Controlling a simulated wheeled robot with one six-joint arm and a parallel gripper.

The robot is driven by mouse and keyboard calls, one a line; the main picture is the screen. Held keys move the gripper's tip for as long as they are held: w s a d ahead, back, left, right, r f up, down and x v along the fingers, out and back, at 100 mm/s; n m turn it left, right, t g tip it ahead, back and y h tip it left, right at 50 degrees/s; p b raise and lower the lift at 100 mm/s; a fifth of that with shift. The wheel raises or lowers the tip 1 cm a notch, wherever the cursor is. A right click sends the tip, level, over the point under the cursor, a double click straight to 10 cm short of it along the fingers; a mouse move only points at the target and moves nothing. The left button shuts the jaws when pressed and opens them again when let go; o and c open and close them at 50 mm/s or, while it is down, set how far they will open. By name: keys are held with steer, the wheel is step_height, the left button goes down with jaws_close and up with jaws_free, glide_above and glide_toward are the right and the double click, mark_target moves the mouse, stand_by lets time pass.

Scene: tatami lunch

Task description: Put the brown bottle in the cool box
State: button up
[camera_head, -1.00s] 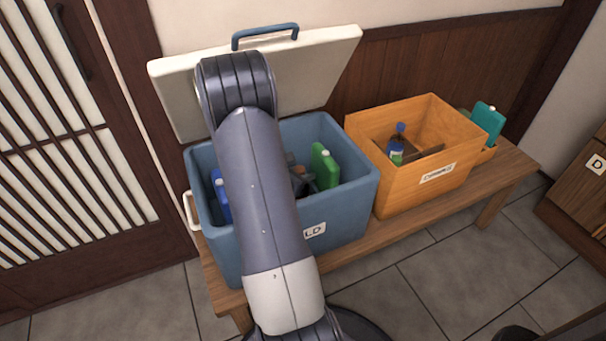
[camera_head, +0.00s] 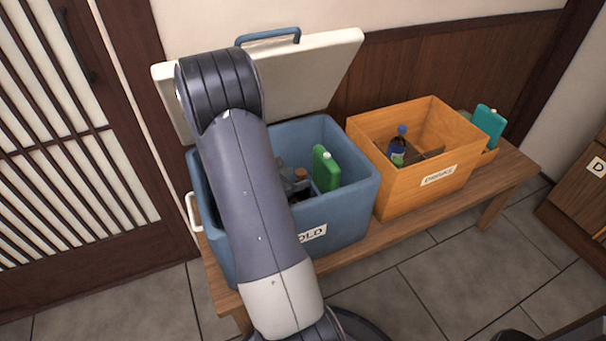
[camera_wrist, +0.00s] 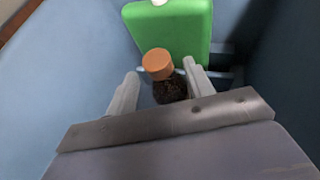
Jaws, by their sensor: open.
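The brown bottle (camera_wrist: 170,91) with its orange cap (camera_wrist: 158,64) is inside the blue cool box (camera_head: 345,205), between my gripper's fingers. In the head view, the orange cap (camera_head: 300,173) shows beside my arm, inside the box walls. My gripper (camera_wrist: 161,80) is open, with a finger on each side of the bottle. I cannot tell whether either finger touches it, and the bottle's base is hidden. The cool box's white lid (camera_head: 310,75) stands open at the back.
A green ice pack (camera_head: 326,168) stands in the cool box, close behind the bottle. The orange drinks crate (camera_head: 400,185) sits to the right on the same wooden bench (camera_head: 510,175), holding a blue-capped bottle (camera_head: 398,150). A teal container (camera_head: 489,121) stands beyond the crate.

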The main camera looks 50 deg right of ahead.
steer(key=p+v, duration=0.1)
steer(key=v, duration=0.6)
steer(key=shift+a, duration=0.15)
stand_by(1.1)
